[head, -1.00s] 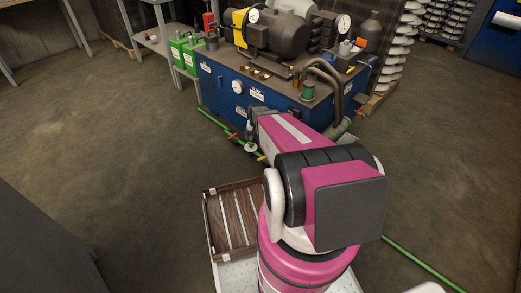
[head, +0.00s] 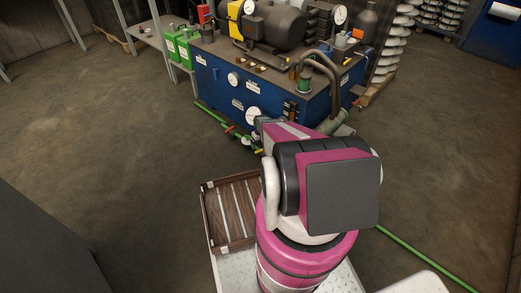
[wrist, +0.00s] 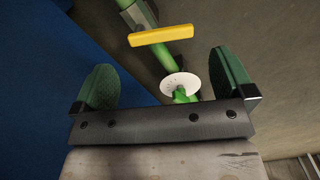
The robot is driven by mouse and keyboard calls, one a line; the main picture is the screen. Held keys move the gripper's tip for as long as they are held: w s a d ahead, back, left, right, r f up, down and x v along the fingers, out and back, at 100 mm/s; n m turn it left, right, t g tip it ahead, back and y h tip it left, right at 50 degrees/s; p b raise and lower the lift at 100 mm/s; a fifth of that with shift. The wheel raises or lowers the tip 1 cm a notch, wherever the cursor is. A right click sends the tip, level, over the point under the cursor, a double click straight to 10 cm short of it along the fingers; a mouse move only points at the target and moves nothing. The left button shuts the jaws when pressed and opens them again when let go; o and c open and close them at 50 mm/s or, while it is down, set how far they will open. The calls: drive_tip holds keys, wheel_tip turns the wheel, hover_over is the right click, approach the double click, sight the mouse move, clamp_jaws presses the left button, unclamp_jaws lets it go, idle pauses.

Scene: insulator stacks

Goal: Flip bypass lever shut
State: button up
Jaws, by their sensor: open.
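A yellow lever (wrist: 161,35) lies crosswise over a green pipe with a grey fitting in the wrist view, beyond my fingertips. It looks like the bypass lever, though no label on it can be read. A small yellow handle (head: 258,151) also shows low by the blue unit in the head view, beside my arm. My gripper (wrist: 165,78) is open and empty, its green pads wide apart. The lever is ahead of the gap between them, apart from both. In the head view my arm hides most of the gripper.
A white round disc (wrist: 181,84) on the green pipe sits near the right finger. The blue hydraulic unit (head: 221,84) fills the left of the wrist view. A red handle (head: 229,128) is on the green floor pipe. Open floor lies left and right.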

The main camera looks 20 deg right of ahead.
sight(260, 150)
wheel_tip(260, 150, down, 6)
drive_tip(key=shift+r, duration=0.25)
drive_tip(key=c, duration=1.1)
drive_tip(key=shift+o, duration=0.2)
drive_tip(key=shift+w+m, duration=0.1)
drive_tip(key=shift+m, duration=0.2)
drive_tip(key=m, duration=0.3)
drive_tip(key=w+m, duration=0.1)
drive_tip(key=m, duration=0.3)
drive_tip(key=w+m, duration=0.1)
drive_tip(key=m, duration=0.2)
drive_tip(key=shift+w+d+r+m, duration=0.1)
drive_tip(key=shift+w+d+m, duration=0.15)
drive_tip(key=shift+d+m, duration=0.15)
